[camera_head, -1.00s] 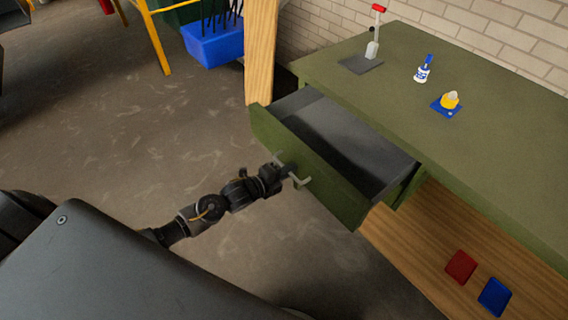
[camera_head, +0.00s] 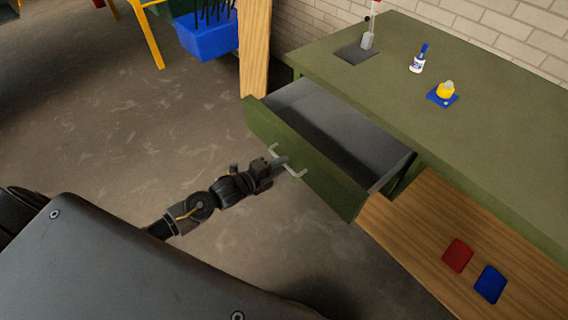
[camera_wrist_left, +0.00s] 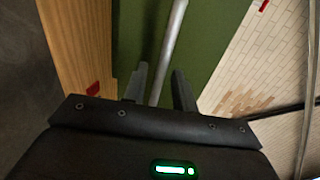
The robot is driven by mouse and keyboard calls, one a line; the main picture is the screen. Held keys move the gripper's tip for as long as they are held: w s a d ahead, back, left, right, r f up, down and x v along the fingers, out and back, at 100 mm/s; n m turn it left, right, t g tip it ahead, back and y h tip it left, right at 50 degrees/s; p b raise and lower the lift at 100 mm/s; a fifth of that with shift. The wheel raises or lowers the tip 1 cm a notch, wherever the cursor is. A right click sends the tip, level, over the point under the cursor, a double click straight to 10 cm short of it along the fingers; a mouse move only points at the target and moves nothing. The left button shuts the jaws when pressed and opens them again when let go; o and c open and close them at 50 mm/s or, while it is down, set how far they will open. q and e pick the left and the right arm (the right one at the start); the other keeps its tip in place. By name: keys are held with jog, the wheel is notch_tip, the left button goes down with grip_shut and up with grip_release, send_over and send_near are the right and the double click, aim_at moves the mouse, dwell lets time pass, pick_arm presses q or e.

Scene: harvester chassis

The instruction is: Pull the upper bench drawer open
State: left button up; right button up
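The green upper bench drawer (camera_head: 322,180) stands well out from the bench, its grey inside showing in the head view. Its pale bar handle (camera_head: 297,173) is on the front panel. My left gripper (camera_head: 279,161) is at the handle's middle. In the left wrist view, the handle bar (camera_wrist_left: 172,40) runs between the two fingers of my left gripper (camera_wrist_left: 160,82), with gaps on both sides, so the fingers are open. The green drawer front (camera_wrist_left: 205,35) lies behind the bar. My right gripper is not in view.
The green bench top (camera_head: 480,130) carries a bottle (camera_head: 417,62), a yellow item (camera_head: 445,90) and a lever tool (camera_head: 367,40). A wooden shelf (camera_head: 420,235) below holds a red and a blue piece. A wooden post (camera_head: 254,50) stands near the drawer's far end.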

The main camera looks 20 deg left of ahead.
pick_arm(q)
jog(key=b+v, duration=0.1)
jog(key=v, duration=0.8)
